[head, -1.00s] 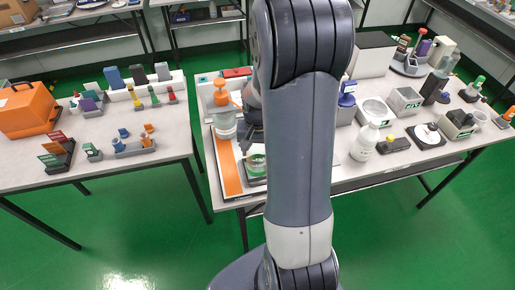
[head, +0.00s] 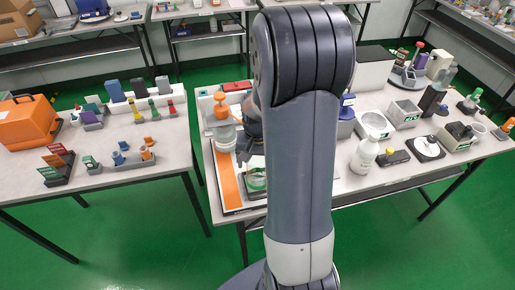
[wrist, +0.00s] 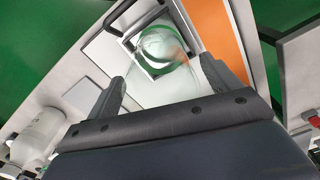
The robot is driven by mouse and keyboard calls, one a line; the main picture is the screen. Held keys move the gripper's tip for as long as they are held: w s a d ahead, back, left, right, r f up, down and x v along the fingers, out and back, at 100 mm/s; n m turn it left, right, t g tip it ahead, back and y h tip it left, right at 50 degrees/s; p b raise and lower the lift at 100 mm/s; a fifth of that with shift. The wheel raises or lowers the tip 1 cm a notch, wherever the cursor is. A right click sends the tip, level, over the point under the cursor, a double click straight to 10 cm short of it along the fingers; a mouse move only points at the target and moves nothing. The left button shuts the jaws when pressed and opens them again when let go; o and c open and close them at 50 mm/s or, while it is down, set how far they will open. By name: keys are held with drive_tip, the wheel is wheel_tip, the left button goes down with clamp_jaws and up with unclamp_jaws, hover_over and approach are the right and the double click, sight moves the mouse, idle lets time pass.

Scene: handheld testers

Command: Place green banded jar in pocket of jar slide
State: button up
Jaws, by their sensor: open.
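The clear jar with a green band (wrist: 160,48) is between the fingers of my gripper (wrist: 163,70) in the wrist view. The fingers are open, one on each side of the jar; I cannot tell whether either touches it. The jar's far end lies over or inside a dark-edged square pocket (wrist: 131,43); its seating depth is unclear. In the head view the green band (head: 256,183) shows low beside my arm, which hides most of the gripper and slide.
An orange strip (head: 228,178) runs left of the jar, with an orange-topped clear container (head: 222,128) behind it. A white bottle (head: 364,156) and a white dish (head: 374,125) stand right of my arm. The left table (head: 120,180) has a clear front area.

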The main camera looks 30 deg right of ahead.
wheel_tip(320, 180, up, 12)
drive_tip(key=shift+f, duration=0.25)
drive_tip(key=shift+c, duration=0.3)
idle(0.9)
